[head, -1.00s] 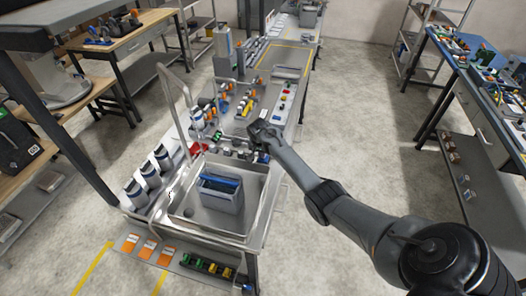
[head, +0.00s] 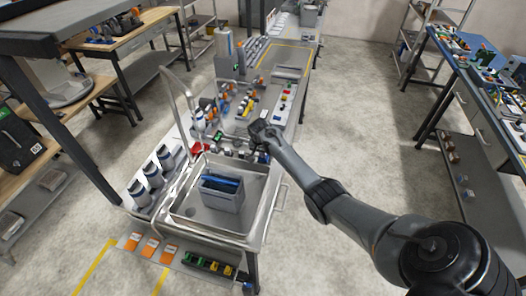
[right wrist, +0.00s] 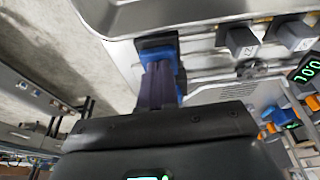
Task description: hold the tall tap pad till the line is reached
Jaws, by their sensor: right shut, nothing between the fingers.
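The tall curved metal tap (head: 180,92) stands at the left side of the steel sink, its spout arching over. A grey bin (head: 222,199) with something blue inside sits in the sink; no line on it can be made out. My right gripper (head: 258,148) is shut and empty over the control row at the sink's back edge. In the right wrist view its closed fingers (right wrist: 158,88) point at a blue pad (right wrist: 156,45). I cannot tell whether they touch or press it. Which tap this pad belongs to is unclear. My left gripper is not in view.
Grey labelled pads (right wrist: 242,40) sit beside the blue one, with a green-digit display (right wrist: 306,70) nearby. White-and-dark canisters (head: 153,175) line the left edge. Dispensers and small parts stand on the bench behind. Floor (head: 350,130) is clear on the right.

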